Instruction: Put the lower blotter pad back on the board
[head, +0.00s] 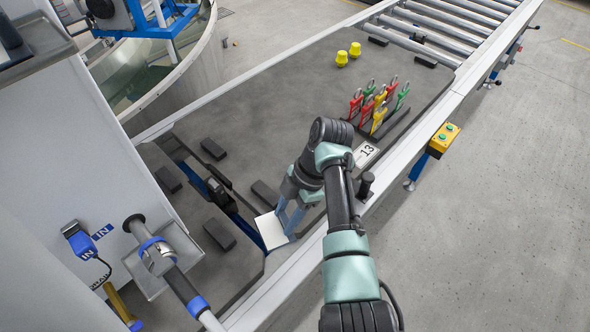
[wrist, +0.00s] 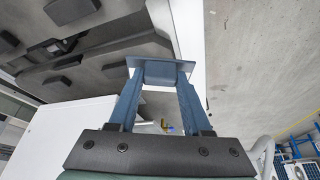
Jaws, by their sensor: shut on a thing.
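My gripper (head: 284,218) is over the near end of the dark table, with its blue-grey fingers pointing down and left. It is shut on a flat pad with a white face (head: 269,232), held tilted. In the wrist view my gripper (wrist: 161,72) has a blue-grey block between its fingers, with a thin plate (wrist: 160,63) across the tips. This appears to be the pad's back. Just left of the pad, a long blue-and-black frame (head: 215,189) lies along the table. I cannot tell whether it is the board or whether the pad touches it.
Several black blocks (head: 213,149) lie around the frame. Red, green and yellow clips (head: 379,103) and a number 13 plate (head: 366,154) are beyond my arm. Yellow pieces (head: 342,58) stand farther back. A white machine with a pipe (head: 160,257) is at left. The table's middle is clear.

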